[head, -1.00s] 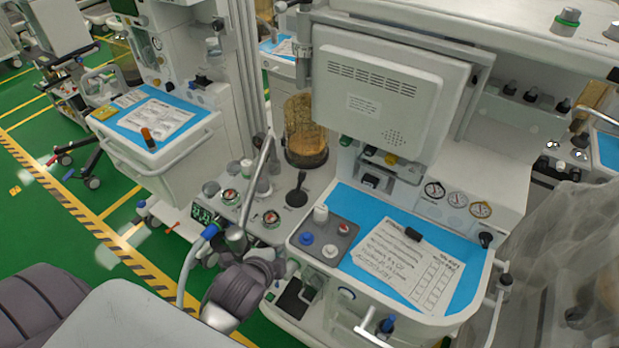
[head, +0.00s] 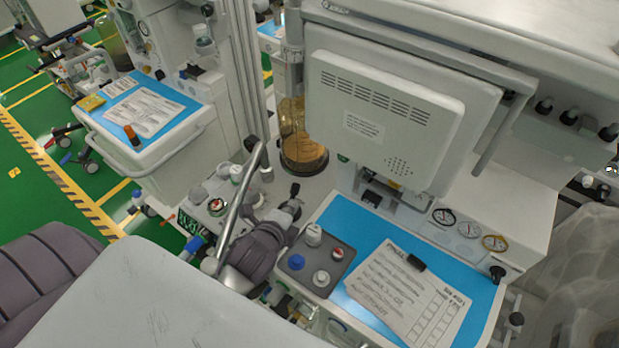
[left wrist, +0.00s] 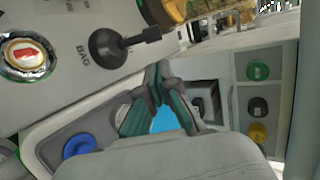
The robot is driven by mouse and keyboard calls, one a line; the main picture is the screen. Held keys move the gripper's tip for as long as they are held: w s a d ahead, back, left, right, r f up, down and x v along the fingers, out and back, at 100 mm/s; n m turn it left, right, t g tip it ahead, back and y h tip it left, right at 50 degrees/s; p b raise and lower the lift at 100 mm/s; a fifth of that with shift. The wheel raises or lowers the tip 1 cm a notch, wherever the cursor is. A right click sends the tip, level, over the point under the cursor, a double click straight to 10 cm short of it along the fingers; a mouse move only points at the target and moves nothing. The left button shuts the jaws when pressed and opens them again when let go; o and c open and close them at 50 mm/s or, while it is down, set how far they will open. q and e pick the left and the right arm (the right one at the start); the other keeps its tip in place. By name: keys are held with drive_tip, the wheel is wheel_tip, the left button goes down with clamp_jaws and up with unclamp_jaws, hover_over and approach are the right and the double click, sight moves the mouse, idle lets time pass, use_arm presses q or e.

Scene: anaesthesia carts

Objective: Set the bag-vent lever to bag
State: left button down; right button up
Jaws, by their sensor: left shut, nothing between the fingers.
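The black bag-vent lever (head: 295,189) stands on the white panel in front of the amber canister. In the left wrist view the lever (left wrist: 122,43) has a round base, and its handle points right, away from the word BAG printed left of the base. My left gripper (head: 289,210) is close in front of the lever and partly hides its base in the head view. In the left wrist view the gripper's fingers (left wrist: 160,75) are shut and empty, just below the handle, with a small gap seeming to remain. My right gripper is not in view.
An amber canister (head: 302,145) stands behind the lever. A metal tube (head: 240,195) rises left of my wrist. A grey block with knobs (head: 320,262) and a blue work surface (head: 345,215) with a paper form lie to the right. A monitor (head: 385,105) overhangs the surface.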

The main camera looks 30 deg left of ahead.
sight(293, 194)
use_arm(q)
drive_tip(key=p+x, duration=0.1)
drive_tip(key=x, duration=0.7)
drive_tip(key=shift+w+p, duration=0.25)
drive_tip(key=shift+p, duration=0.05)
drive_tip(key=shift+w+a+f, duration=0.1)
drive_tip(key=shift+w+f, duration=0.25)
drive_tip(key=shift+w, duration=0.05)
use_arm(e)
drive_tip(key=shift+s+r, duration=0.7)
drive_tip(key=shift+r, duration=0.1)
use_arm(q)
drive_tip(key=shift+s, duration=0.1)
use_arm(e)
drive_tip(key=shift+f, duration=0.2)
use_arm(q)
drive_tip(key=shift+f+b, duration=0.1)
drive_tip(key=shift+b, duration=0.3)
drive_tip(key=shift+s+t, duration=0.15)
drive_tip(key=shift+t, duration=0.15)
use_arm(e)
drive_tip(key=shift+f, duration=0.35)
